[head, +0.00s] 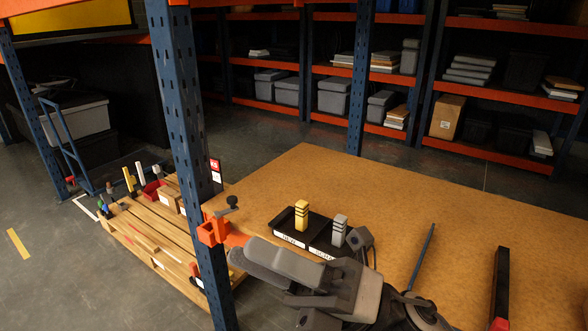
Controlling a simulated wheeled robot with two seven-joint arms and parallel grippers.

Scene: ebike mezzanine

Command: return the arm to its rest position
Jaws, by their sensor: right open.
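My right arm comes in from the bottom right over the brown tabletop (390,215), and its grey right gripper (285,278) points left near the blue post. The gripper is open, and I see nothing held in it. It is in front of a black two-part tray (320,240) and hides part of the tray's near side. A yellow block (302,215) stands upright in the tray's left part and a grey block (340,230) in the right part. My left gripper is out of view.
A blue rack post (186,110) with an orange bracket (212,232) rises beside the gripper. A thin dark rod (421,256) and a black bar (500,285) lie at the right. A wooden pallet (150,235) is at left. The table's far right is clear.

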